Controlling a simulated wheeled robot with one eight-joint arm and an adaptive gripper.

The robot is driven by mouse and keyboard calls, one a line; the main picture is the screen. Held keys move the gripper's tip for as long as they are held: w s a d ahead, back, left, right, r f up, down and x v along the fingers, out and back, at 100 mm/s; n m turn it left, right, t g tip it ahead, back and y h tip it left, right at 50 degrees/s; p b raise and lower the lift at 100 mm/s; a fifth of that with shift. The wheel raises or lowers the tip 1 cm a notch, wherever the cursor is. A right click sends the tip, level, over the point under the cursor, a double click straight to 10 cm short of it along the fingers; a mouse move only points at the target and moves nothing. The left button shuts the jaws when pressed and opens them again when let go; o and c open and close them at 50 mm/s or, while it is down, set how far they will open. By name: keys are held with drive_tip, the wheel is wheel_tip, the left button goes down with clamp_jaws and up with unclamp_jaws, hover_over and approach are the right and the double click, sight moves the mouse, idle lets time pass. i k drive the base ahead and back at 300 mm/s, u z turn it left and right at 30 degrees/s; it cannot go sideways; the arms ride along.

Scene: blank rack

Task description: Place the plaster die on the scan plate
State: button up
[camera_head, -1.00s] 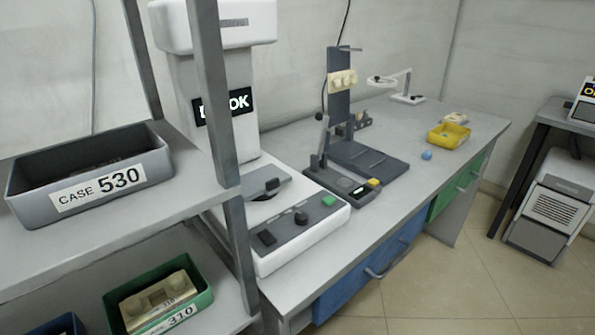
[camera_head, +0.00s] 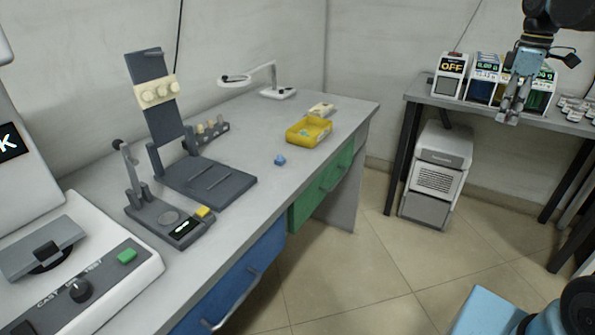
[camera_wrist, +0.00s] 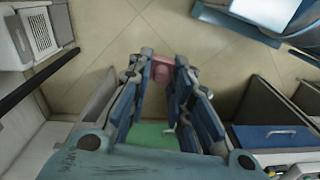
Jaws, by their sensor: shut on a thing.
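My gripper (camera_head: 509,112) is raised at the upper right of the head view, in front of the far side table. In the wrist view my gripper (camera_wrist: 160,76) is shut on a small pinkish piece (camera_wrist: 162,68) at its fingertips, which I take to be the plaster die; the fingers partly hide it.
A yellow tray (camera_head: 309,132), a blue lump (camera_head: 280,160) and a magnifier lamp (camera_head: 277,93) are on the bench. A white machine (camera_head: 75,275) stands at left.

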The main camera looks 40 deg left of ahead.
sight(38, 243)
drive_tip(key=i, duration=1.4)
drive_tip(key=u, duration=4.05)
drive_tip(key=i, duration=0.85)
drive_tip(key=u, duration=0.15)
